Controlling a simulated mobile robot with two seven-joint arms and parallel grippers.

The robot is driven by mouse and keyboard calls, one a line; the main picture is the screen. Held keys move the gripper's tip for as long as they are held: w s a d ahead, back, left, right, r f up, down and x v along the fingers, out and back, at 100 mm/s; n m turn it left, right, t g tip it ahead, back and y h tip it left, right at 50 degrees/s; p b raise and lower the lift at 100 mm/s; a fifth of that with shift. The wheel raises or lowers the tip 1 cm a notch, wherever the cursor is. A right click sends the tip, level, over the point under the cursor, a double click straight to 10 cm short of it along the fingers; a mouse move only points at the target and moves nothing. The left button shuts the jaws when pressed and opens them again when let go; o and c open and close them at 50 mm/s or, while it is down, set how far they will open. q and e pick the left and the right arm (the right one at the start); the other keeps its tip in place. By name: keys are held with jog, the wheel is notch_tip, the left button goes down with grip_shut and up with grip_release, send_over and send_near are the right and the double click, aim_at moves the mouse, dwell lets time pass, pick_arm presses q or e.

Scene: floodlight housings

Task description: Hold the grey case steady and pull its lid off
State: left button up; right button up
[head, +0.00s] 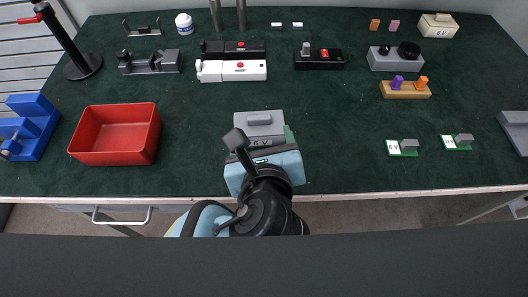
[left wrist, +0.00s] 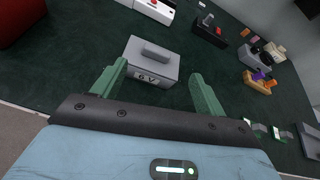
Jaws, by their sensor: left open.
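The grey case (head: 264,118) stands on the green table mat near the front edge, with a raised grey bar handle on its lid. In the left wrist view the case (left wrist: 151,68) shows a front label that seems to read "6 V". My left gripper (head: 265,138) is open and empty, just in front of the case. Its green fingers (left wrist: 158,75) are spread wider than the case, one toward each side, with no clear contact. Part of the case's front and one finger are hidden by my arm in the head view. My right gripper is not in view.
A red tray (head: 115,158) is on the left, beside a blue fixture (head: 30,125). White and black housings (head: 232,70) lie behind the case. Small green boards with grey blocks (head: 402,147) are on the right. The mat between case and boards is clear.

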aim_at(259, 120)
pick_arm(q)
jog(key=shift+s+d+r+m+t, duration=0.15)
jog(key=shift+s+m, duration=0.35)
jog(key=shift+s, duration=0.3)
jog(key=shift+s+a+r+m+t, duration=0.15)
jog(key=shift+s+m, duration=0.35)
jog(key=shift+s, duration=0.3)
jog(key=shift+w+d+f, duration=0.1)
jog(key=shift+f, duration=0.05)
jog(key=x, duration=1.2)
jog(key=c, duration=1.1)
jog(key=o, duration=1.1)
jog(key=v, duration=1.2)
